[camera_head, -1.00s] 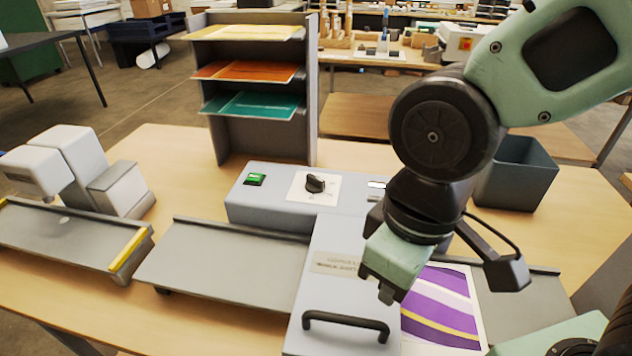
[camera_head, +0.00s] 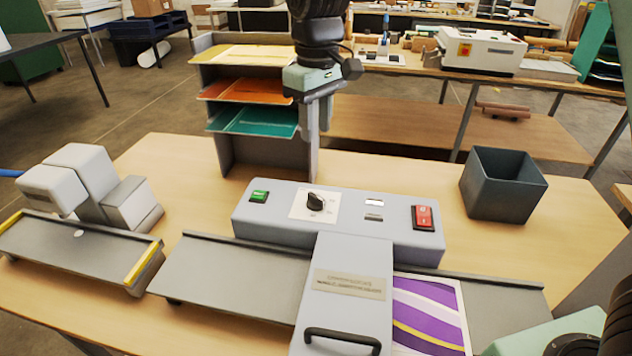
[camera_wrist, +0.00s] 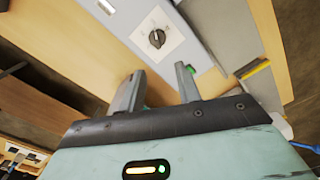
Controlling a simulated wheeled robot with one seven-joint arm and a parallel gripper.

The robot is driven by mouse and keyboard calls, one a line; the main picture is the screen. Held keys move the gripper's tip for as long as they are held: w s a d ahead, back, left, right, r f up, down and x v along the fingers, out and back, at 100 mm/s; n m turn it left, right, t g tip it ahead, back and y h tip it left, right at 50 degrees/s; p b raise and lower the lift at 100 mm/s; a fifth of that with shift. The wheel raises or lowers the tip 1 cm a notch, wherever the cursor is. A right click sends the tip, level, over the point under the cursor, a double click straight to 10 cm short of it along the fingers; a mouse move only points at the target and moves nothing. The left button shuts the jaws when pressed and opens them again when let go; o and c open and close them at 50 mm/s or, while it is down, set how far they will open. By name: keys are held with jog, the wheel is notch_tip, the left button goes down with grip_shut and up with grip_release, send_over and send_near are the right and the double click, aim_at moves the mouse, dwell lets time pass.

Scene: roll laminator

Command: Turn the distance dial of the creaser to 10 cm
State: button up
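The grey machine (camera_head: 280,212) in the middle of the table carries a black dial (camera_head: 316,201) on a white marked plate. Its scale marks are too small to read, so I cannot tell its setting or confirm from the label that this is the creaser. The dial also shows in the wrist view (camera_wrist: 157,38), just beyond my fingertips. My gripper (camera_head: 318,128) hangs above and behind the dial, fingers down, in front of the shelf rack. In the wrist view my gripper (camera_wrist: 159,73) has its fingers apart with nothing between them, clear of the dial.
A green button (camera_head: 259,196) and a red switch (camera_head: 424,217) flank the dial. A black handle (camera_head: 342,340) and a purple print (camera_head: 428,312) lie nearer. The shelf rack (camera_head: 265,158) stands close behind. A dark bin (camera_head: 503,184) is at right, a smaller white-grey machine (camera_head: 82,178) at left.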

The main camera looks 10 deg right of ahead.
jog(key=p, duration=0.5)
send_near(316, 196)
notch_tip(316, 196, down, 9)
jog(key=shift+a+r, duration=0.1)
jog(key=shift+r, duration=0.1)
jog(key=shift+c, duration=0.3)
grip_shut()
